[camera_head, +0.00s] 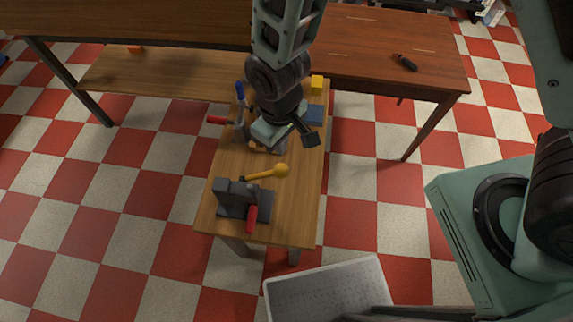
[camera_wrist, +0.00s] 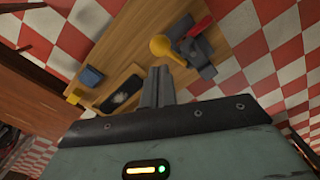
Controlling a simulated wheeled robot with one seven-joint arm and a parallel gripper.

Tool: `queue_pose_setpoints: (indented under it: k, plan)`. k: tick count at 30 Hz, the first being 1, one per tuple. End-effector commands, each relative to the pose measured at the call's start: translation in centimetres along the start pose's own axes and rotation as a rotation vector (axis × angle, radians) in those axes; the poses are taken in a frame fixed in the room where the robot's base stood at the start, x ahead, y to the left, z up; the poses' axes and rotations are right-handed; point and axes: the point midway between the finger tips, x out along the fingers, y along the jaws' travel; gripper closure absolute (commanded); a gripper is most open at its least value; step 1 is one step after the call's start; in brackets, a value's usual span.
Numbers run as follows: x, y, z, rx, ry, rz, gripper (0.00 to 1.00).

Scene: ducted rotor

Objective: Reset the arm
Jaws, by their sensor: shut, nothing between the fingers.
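My gripper (camera_wrist: 160,72) is shut and empty in the wrist view, its two dark fingers together. In the head view my gripper (camera_head: 306,132) hangs from the arm over the narrow wooden bench (camera_head: 300,215). The arm and gripper hide part of the bench's middle. The fingers look apart from the grey fixture and the yellow piece, but their height above the bench is hard to tell.
A grey fixture (camera_head: 232,206) with a red handle (camera_head: 252,219) and a yellow round-ended piece (camera_head: 281,171) are at the bench's near end. A blue block (camera_head: 314,113) and yellow block (camera_head: 317,82) are farther back. A brown table (camera_head: 375,45) stands behind. Checkered floor is open on the left.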

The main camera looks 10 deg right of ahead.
Motion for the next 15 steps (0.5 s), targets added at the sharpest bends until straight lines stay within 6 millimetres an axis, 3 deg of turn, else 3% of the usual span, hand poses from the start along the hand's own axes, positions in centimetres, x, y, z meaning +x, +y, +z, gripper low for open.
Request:
queue_pose_setpoints:
  k: [11, 15]
  plan:
    - [0.0, 0.0, 0.0, 0.0, 0.0, 0.0, 1.0]
    - [-1.7, -0.4, 0.5, 0.015, 0.01, -0.032, 1.0]
